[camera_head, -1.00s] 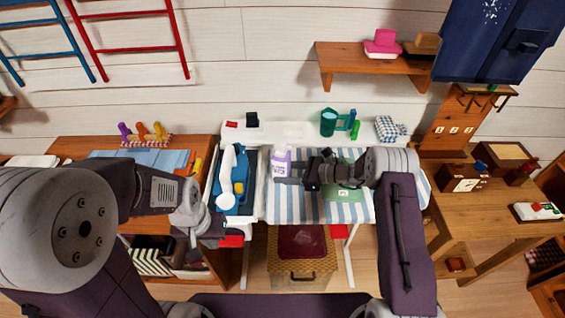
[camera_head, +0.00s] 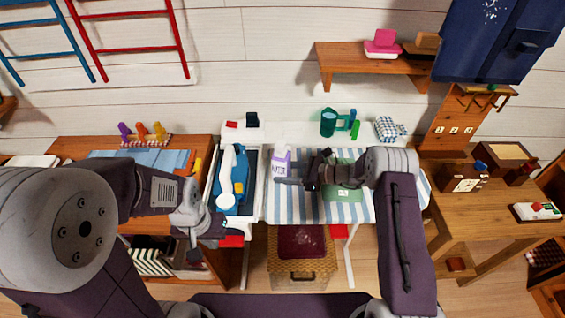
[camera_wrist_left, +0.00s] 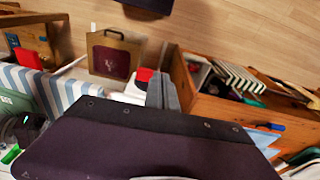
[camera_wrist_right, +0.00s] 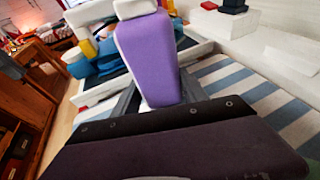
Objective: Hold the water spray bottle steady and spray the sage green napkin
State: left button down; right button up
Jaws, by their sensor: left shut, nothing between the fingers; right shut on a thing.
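The purple and white spray bottle (camera_head: 281,161) stands upright at the left end of the striped board (camera_head: 295,209). My right gripper (camera_head: 285,181) is shut on it from the right. In the right wrist view, the bottle (camera_wrist_right: 150,58) sits between the two fingers, its purple face and white top showing. The sage green napkin (camera_head: 343,194) lies on the board right of the bottle, partly hidden under my right arm. A strip of it shows in the left wrist view (camera_wrist_left: 12,103). My left gripper (camera_wrist_left: 163,92) is shut and empty, left of the board and in front of the iron.
A blue and white iron (camera_head: 235,185) rests on a tray left of the bottle. A green mug-like item (camera_head: 328,122) and a checked cloth (camera_head: 388,128) are on the white ledge behind. A wicker basket (camera_head: 302,270) is below the board.

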pick_arm(q)
notch_tip(320, 180, up, 20)
jog(key=n+t+h, duration=0.3)
jog(key=n+t, duration=0.2)
jog(key=t, duration=0.3)
send_over(282, 141)
jog(key=s, duration=0.2)
jog(key=shift+w+a+f, duration=0.1)
jog(key=shift+a+f, duration=0.05)
jog(key=shift+f, duration=2.15)
jog(key=shift+a+f, duration=0.15)
jog(key=shift+f, duration=2.65)
